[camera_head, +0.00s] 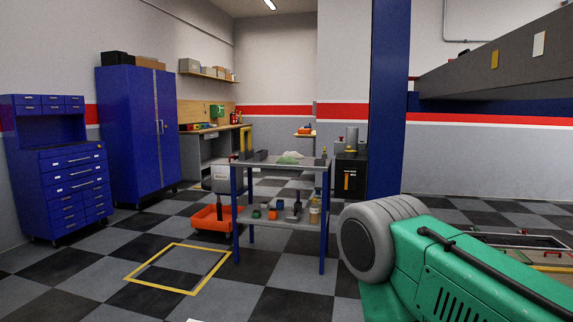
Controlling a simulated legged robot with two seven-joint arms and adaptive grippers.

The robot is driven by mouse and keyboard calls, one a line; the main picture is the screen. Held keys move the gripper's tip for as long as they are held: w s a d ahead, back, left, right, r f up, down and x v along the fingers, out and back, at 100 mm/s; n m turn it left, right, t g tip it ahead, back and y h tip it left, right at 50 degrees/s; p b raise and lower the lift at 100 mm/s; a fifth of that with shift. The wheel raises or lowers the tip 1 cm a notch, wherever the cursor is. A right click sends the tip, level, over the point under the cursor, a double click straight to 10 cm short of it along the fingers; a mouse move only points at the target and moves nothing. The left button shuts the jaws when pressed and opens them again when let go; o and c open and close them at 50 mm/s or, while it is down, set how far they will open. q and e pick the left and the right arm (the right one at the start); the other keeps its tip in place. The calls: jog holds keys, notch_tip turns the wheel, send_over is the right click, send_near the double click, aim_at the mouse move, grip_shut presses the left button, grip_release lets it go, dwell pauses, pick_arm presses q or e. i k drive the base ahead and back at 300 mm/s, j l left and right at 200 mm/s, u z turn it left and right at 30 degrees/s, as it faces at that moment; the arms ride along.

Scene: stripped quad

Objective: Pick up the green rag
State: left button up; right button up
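A small crumpled cloth, green with a paler part (289,159), lies on the top shelf of the blue-legged metal cart (309,168) in the middle of the head view. It looks like the green rag, but it is small and far off, so its exact shape is hard to make out. Dark and yellow items stand around it on the shelf. Neither of my grippers shows in the head view.
A green machine with a grey wheel (372,240) fills the lower right, close to me. A blue pillar (388,100) stands behind it. An orange bin (212,218) sits left of the cart. A yellow floor frame (160,288) and open checkered floor lie left.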

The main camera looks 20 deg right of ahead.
aim_at(286, 160)
jog(key=z, duration=1.5)
jog(key=i+j+u, duration=0.6)
jog(key=i, duration=0.25)
jog(key=i+j+u, duration=0.25)
jog(key=i, duration=0.85)
jog(key=i+j+u, duration=0.1)
jog(key=i+u, duration=0.2)
jog(key=i, duration=0.75)
jog(key=i+z, duration=0.4)
jog(key=i+j+z, duration=0.3)
jog(key=z, duration=0.15)
jog(key=i+j+z, duration=0.85)
